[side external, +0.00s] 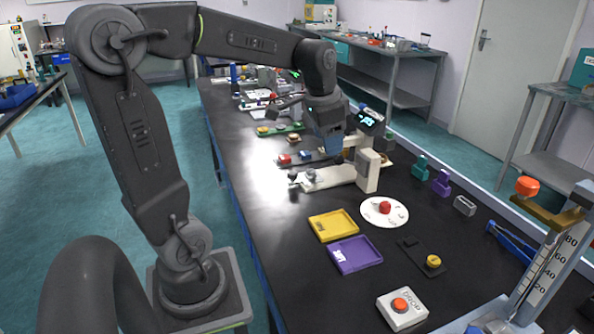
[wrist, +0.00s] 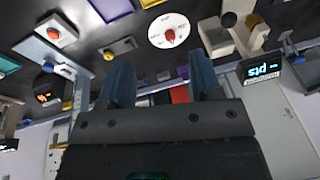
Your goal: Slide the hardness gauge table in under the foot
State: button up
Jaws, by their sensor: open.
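The hardness gauge (side external: 368,172) is a cream stand with an upright column and a long low base (side external: 330,182) reaching left. A small grey round part (side external: 310,174) and a dark knob (side external: 293,177) show at the base's left end; I cannot tell which part is the sliding table, and the foot is not clear. In the wrist view, cream parts of the gauge (wrist: 245,38) show at the upper right, cut by the frame edge. My gripper (side external: 328,152) is above and behind the base, apart from it. In the wrist view its blue fingers (wrist: 160,85) are spread with nothing between them.
A white dial plate with a red knob (side external: 385,207), a yellow tray (side external: 333,226) and a purple tray (side external: 355,255) lie nearer the camera. A lit display (side external: 369,117) stands behind the gauge. Small red and blue blocks (side external: 294,157) lie left of my gripper. Bare bench lies left of the trays.

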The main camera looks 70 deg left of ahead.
jog(key=w+a+f+g, duration=0.1)
jog(key=w+a+f, duration=0.2)
jog(key=a, duration=0.8)
jog(key=m+g+h, duration=0.1)
jog(key=m+g, duration=0.1)
send_over(293, 172)
notch_tip(293, 172, down, 5)
notch_tip(293, 172, down, 14)
jog(key=shift+d+f, duration=0.1)
grip_shut()
